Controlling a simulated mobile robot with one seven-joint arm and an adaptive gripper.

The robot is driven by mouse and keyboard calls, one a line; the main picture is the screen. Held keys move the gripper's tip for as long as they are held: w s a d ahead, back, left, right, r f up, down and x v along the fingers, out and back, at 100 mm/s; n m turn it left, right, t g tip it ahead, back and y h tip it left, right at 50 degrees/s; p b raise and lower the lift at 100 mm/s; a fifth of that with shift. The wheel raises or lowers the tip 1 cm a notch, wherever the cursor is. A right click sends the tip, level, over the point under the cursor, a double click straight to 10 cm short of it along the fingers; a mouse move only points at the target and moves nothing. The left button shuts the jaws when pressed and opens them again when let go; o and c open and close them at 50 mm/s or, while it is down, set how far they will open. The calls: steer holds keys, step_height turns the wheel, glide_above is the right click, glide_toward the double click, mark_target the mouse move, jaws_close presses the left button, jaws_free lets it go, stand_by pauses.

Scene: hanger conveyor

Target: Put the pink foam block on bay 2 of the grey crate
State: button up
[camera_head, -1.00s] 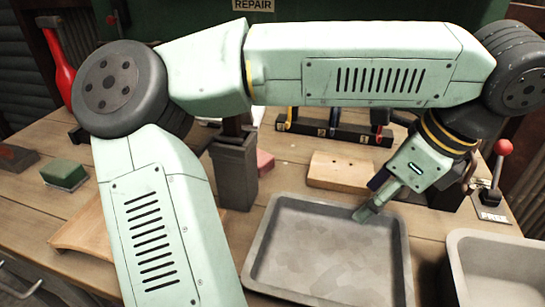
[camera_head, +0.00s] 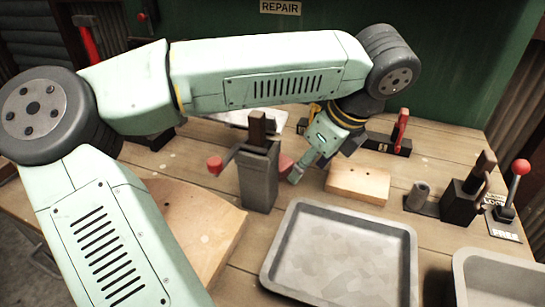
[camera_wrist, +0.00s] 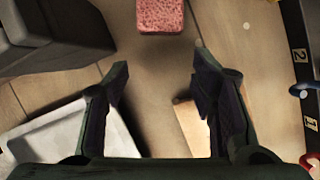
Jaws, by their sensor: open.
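The pink foam block (camera_head: 287,162) lies on the bench just right of the dark post, partly hidden by my gripper in the head view. In the wrist view the pink foam block (camera_wrist: 160,15) shows at the top edge, cut off, beyond my fingertips. My gripper (camera_head: 297,177) is open and empty, pointing down beside the block; its two fingers (camera_wrist: 160,72) stand apart with bare bench between them. A grey bin (camera_head: 490,262) is cut off at the lower right. A shallow grey tray (camera_head: 272,262) stands at front centre. No bay numbers show on either.
The dark post (camera_head: 258,178) with a red-knobbed lever stands close left of the block. A wooden block (camera_head: 358,184) lies right of my gripper. A numbered tool rack (camera_head: 385,143) is behind. A clamp (camera_head: 462,198) and red-knobbed lever (camera_head: 518,168) stand right.

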mark_target(286, 164)
steer(key=w+a+p, duration=0.1)
steer(key=w+a, duration=0.1)
steer(key=a, duration=0.1)
steer(key=shift+w+r+p, duration=0.15)
steer(key=shift+w+p, duration=0.05)
steer(key=shift+p, duration=0.15)
steer(key=shift+x, duration=1.8)
steer(key=shift+w+a+r, duration=0.1)
steer(key=shift+c, duration=0.4)
steer(key=c, duration=0.5)
steer(key=s+d+r+b, duration=0.1)
steer(key=s+d+r, duration=0.1)
steer(key=s+d, duration=0.1)
steer(key=s+d+r+b, duration=0.1)
steer(key=s+d+r, duration=0.2)
steer(key=d, duration=0.1)
steer(key=s+d+r+b, duration=0.2)
steer(key=s+d+r, duration=0.1)
steer(key=shift+d, duration=0.4)
